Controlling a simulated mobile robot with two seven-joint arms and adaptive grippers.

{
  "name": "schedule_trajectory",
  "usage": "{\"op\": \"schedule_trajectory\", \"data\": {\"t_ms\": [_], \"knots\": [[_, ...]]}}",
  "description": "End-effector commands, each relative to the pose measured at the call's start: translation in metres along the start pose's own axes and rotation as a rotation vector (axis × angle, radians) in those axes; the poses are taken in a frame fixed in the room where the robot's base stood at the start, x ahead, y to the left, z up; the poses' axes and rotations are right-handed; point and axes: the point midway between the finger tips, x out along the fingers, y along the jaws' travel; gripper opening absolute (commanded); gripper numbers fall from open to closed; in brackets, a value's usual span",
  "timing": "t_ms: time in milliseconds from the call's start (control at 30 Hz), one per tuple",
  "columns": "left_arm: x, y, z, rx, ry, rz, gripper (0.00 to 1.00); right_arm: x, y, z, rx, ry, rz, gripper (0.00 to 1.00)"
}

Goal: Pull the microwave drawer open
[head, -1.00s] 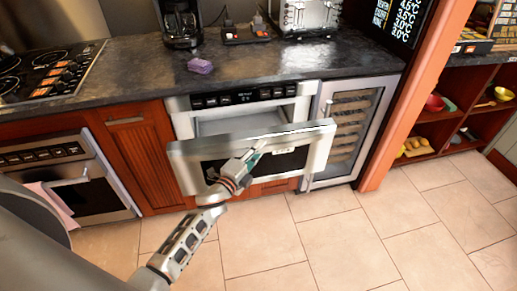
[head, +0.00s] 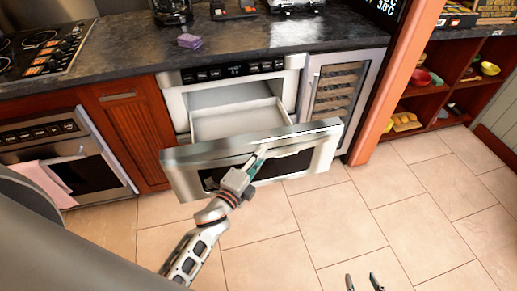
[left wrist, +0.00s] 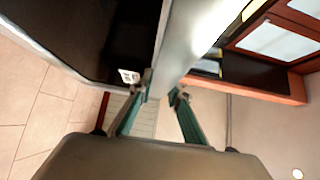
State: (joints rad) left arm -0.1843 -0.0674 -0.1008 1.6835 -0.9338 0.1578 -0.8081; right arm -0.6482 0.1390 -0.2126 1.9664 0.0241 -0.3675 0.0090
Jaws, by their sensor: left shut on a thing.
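The microwave drawer (head: 185,172) is pulled out from its housing, with its pale inner tray (head: 235,122) showing behind the silver front.
The dark counter (head: 120,80) above holds a purple block (head: 189,41). An oven (head: 75,160) with a pink towel (head: 45,183) stands left, a glass-fronted cooler (head: 333,92) right. An orange post (head: 388,85) stands beside it. The tiled floor (head: 330,220) in front is clear.

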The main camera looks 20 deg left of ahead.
Motion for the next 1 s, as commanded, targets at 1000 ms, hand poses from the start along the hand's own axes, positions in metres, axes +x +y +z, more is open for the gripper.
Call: {"op": "schedule_trajectory", "data": {"t_ms": [1000], "knots": [[-0.035,0.002,-0.001,-0.001,-0.001,0.004,0.25,0.0,0.0,0.004,-0.002,-0.006,0.0,0.4]]}}
